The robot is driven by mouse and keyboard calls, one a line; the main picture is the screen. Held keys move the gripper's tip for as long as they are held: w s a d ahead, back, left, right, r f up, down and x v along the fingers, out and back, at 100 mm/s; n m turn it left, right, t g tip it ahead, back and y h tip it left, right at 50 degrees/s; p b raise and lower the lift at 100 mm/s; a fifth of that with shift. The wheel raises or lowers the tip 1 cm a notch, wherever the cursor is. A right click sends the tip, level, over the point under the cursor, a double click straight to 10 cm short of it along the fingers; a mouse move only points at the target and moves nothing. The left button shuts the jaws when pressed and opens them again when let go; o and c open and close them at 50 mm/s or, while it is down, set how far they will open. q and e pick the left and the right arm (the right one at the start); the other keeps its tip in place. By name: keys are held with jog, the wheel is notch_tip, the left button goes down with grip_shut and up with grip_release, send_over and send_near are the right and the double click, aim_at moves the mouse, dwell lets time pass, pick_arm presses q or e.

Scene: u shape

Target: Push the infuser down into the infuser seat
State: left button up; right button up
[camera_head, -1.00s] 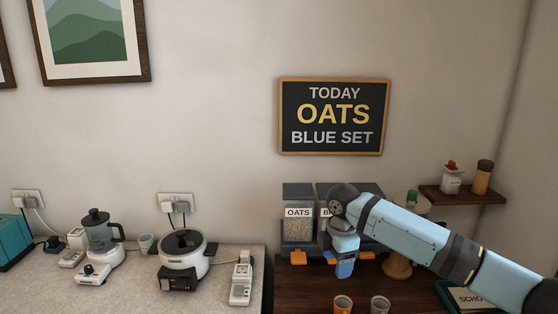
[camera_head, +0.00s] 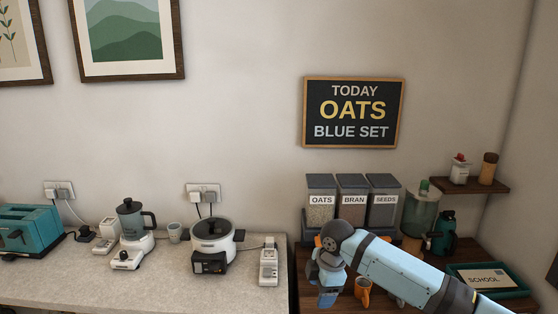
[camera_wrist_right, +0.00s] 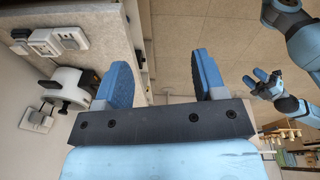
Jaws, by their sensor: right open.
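I cannot clearly identify an infuser or its seat in either view. A clear dispenser with a green knob (camera_head: 420,212) stands on the dark counter at the right, partly behind my right arm. My right gripper (camera_head: 328,296) points down over the dark counter, in front of the grain bins; in the wrist view (camera_wrist_right: 163,78) its two blue fingers are spread with nothing between them. My left gripper (camera_wrist_right: 263,84) shows small at the right of the wrist view, apart from everything; its jaw opening is unclear.
Bins marked oats (camera_head: 320,205), bran (camera_head: 352,205) and seeds (camera_head: 384,205) stand at the back. An orange mug (camera_head: 363,288) is close beside my right gripper. A teal flask (camera_head: 444,232) and a tray (camera_head: 487,281) are right. A blender (camera_head: 133,222) and cooker (camera_head: 212,236) stand left.

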jog(key=s+a+f+m+t+y, duration=0.2)
jog(key=s+a+f+m+y, duration=0.15)
jog(key=s+f, duration=0.35)
jog(key=s+a+f+m+t+y, duration=0.2)
jog(key=s+f+m, duration=0.3)
jog(key=f, duration=0.4)
pick_arm(q)
jog(key=shift+w, duration=0.15)
pick_arm(e)
jog(key=s+d+f+m+t+h, duration=0.2)
jog(key=s+d+f+m+t, duration=0.1)
jog(key=s+d, duration=0.5)
jog(key=s+d+f+m+t+h, duration=0.2)
jog(key=s+d+m, duration=0.3)
jog(key=s, duration=0.8)
jog(key=d+f+t, duration=0.1)
jog(key=d, duration=0.1)
jog(key=shift+s+d, duration=0.2)
jog(key=shift+d, duration=0.15)
pick_arm(q)
jog(key=shift+w+d+r, duration=0.1)
jog(key=shift+w+r, duration=0.05)
pick_arm(e)
jog(key=shift+m, duration=0.25)
